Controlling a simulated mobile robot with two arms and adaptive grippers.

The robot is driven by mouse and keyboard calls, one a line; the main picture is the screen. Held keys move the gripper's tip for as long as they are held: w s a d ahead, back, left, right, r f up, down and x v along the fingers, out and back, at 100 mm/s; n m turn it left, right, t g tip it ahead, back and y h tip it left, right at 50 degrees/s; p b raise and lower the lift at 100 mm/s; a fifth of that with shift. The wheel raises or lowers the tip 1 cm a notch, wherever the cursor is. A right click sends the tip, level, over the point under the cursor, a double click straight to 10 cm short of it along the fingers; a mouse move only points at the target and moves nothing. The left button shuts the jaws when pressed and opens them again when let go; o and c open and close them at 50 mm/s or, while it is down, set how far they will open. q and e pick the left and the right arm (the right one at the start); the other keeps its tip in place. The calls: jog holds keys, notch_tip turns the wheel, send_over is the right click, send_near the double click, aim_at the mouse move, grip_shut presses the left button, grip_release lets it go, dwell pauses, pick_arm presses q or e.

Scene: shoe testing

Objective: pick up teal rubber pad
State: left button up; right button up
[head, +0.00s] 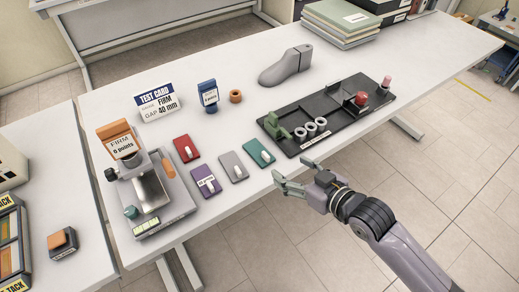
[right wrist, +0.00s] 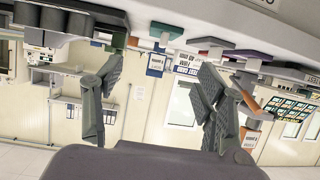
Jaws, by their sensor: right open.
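The teal rubber pad (head: 254,148) lies flat on the white table near its front edge, with a small white piece on top. It appears edge-on near the top of the right wrist view (right wrist: 208,43), which is upside down. My right gripper (head: 292,172) is open and empty, just right of and in front of the pad, by the table's front edge. Its spread fingers also show in the right wrist view (right wrist: 158,80). They do not touch the pad. My left gripper is not in view.
Grey (head: 232,163), red (head: 184,146) and purple (head: 204,176) pads lie left of the teal one. A black tray (head: 345,128) with a green block and several rings lies close on its right. A test device (head: 150,190) stands left. Bare table lies behind the pad.

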aim_at(264, 152)
jog(key=x, duration=0.5)
jog(key=shift+w+d+p, duration=0.1)
jog(key=shift+w+p, duration=0.05)
jog(key=shift+p, duration=0.2)
jog(key=shift+w+a+f, duration=0.25)
jog(key=shift+w+a, duration=0.05)
jog(key=shift+a, duration=0.05)
jog(key=shift+w+a, duration=0.15)
jog(key=shift+a, duration=0.05)
jog(key=x, duration=0.1)
jog(key=p+x, duration=0.1)
jog(key=x, duration=0.2)
jog(key=shift+a+r+p, duration=0.2)
jog(key=shift+a+p, duration=0.15)
jog(key=shift+p, duration=0.05)
jog(key=shift+w+a+f, duration=0.2)
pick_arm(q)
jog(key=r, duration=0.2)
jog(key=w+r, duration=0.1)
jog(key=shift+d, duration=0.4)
pick_arm(e)
jog(key=shift+d, duration=0.1)
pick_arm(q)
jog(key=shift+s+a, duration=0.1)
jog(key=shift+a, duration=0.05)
pick_arm(e)
grip_shut()
